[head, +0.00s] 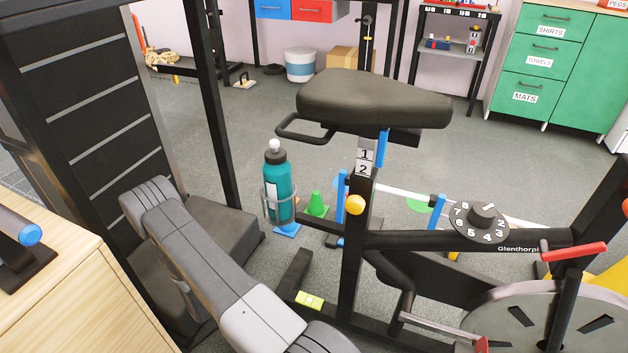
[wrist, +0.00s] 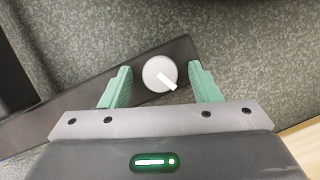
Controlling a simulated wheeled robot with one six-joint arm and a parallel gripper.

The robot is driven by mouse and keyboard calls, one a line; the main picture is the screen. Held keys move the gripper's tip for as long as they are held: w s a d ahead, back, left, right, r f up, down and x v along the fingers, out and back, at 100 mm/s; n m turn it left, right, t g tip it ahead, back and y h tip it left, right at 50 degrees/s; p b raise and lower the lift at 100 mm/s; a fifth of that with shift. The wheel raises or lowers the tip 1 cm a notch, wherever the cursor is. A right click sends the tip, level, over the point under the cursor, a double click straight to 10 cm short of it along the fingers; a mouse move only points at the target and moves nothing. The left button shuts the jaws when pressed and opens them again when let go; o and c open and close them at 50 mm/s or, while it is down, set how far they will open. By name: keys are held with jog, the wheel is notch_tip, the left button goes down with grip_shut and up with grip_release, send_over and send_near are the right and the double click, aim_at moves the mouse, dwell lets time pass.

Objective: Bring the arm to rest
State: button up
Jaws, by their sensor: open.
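My arm (head: 215,255) reaches across the lower left of the head view, bent at a grey joint near the stack of dark slatted panels. The head view does not show my gripper's fingers. In the wrist view my gripper (wrist: 160,72) is open, with its two green fingers wide apart. A round pale knob (wrist: 157,70) with a white mark shows between the fingers, with a gap on each side. It appears on a dark bar (wrist: 60,115) over grey carpet. I cannot tell how far the knob is from the fingertips.
An exercise bike with a black seat (head: 370,98), a numbered dial (head: 482,222) and a teal bottle (head: 278,185) stands right of my arm. A dark slatted machine (head: 90,100) and wooden cabinet (head: 60,290) are at left. Open carpet (head: 440,150) lies behind the bike.

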dwell(0.4)
jog(key=p+v, duration=0.5)
jog(key=v, duration=0.9)
jog(key=b+x, duration=0.5)
jog(key=x, duration=0.9)
jog(key=m+p, duration=0.1)
jog(key=m, duration=0.1)
jog(key=m+g+y, duration=0.1)
jog(key=m, duration=0.1)
jog(key=shift+w+d+r+m+p, duration=0.1)
jog(key=shift+w+d+m+p, duration=0.05)
jog(key=shift+m+p, duration=0.25)
jog(key=m+y+p, duration=0.1)
jog(key=m, duration=0.1)
jog(key=m+y+p, duration=0.1)
jog(key=m, duration=0.1)
jog(key=shift+d+g, duration=0.1)
jog(key=shift+g, duration=0.2)
jog(key=p+v, duration=0.3)
jog(key=v, duration=0.9)
jog(key=shift+r+m+p, duration=0.35)
jog(key=shift+m, duration=0.05)
jog(key=shift+d, duration=0.2)
